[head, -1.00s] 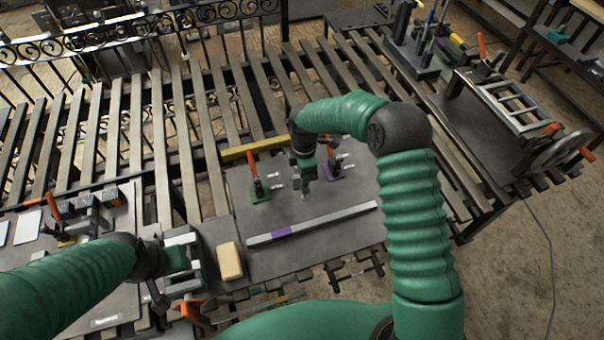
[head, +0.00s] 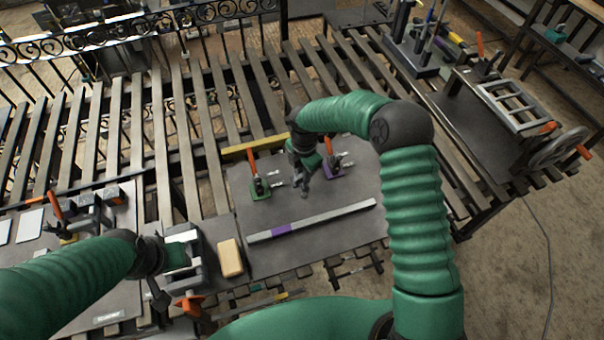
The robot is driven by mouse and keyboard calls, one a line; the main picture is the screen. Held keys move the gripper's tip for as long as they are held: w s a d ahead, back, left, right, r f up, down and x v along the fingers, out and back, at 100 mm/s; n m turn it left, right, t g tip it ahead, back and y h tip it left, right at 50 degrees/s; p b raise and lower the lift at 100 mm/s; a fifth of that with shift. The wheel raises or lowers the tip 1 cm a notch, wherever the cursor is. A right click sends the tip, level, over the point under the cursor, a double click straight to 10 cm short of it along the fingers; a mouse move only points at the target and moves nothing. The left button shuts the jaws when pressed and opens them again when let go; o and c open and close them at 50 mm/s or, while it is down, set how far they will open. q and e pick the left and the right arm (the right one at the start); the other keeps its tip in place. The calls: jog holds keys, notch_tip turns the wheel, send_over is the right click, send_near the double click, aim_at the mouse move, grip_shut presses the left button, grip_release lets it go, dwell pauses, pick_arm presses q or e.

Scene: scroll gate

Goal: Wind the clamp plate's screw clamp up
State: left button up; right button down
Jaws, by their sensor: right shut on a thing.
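A dark grey plate (head: 330,230) lies on the slatted bench. I cannot tell which part is the screw clamp.
A grey bar with a purple band (head: 325,218) lies along the plate's front. A tan block (head: 230,258) sits left of it. Another plate (head: 115,312) with an orange-handled clamp is at left. A rack with a handwheel (head: 557,148) stands at right.

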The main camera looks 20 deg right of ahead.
jog(key=shift+w+d+r, duration=0.15)
jog(key=shift+d, duration=0.2)
